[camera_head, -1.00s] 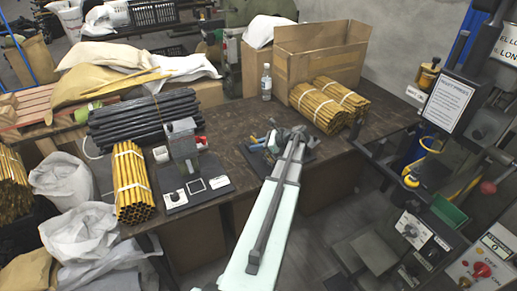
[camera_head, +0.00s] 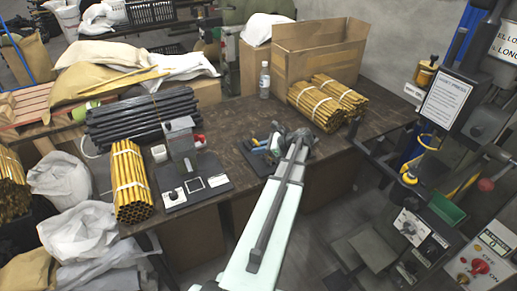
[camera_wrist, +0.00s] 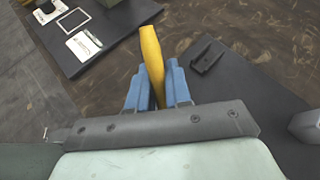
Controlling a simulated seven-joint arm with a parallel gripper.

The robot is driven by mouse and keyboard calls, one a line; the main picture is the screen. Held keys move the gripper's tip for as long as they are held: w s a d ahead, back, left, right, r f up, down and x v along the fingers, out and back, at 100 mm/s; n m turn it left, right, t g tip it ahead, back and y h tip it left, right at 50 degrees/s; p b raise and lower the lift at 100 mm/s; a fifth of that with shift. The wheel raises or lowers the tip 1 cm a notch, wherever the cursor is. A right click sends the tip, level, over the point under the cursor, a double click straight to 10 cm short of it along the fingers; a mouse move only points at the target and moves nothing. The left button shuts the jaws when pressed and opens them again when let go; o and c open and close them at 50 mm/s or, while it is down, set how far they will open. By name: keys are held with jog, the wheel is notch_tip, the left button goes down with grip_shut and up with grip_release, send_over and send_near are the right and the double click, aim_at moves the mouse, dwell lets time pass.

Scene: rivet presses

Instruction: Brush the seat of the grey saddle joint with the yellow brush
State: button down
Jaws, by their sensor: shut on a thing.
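My gripper (camera_wrist: 153,82) has blue fingers and is shut on the yellow brush (camera_wrist: 151,48). The brush's yellow handle sticks out past the fingers toward the top of the wrist view. Its bristles are not visible. In the head view my gripper (camera_head: 272,144) is over the dark board at the middle of the table, largely hidden by my arm. In the wrist view a small dark grey notched part (camera_wrist: 207,56) lies on a dark board (camera_wrist: 245,95) right of the fingers, apart from the brush. I cannot tell whether it is the grey saddle joint.
A bench press on a dark base (camera_head: 190,185) stands left of my gripper, with yellow tube bundle (camera_head: 130,180) beside it. Dark tubes (camera_head: 140,115), a bottle (camera_head: 265,80), a cardboard box (camera_head: 290,62) and more yellow tubes (camera_head: 318,105) stand behind. Brown tabletop (camera_head: 225,130) shows between.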

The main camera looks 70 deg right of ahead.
jog(key=shift+r, duration=0.15)
jog(key=shift+r, duration=2.85)
jog(key=shift+r, duration=0.1)
jog(key=shift+r, duration=1.45)
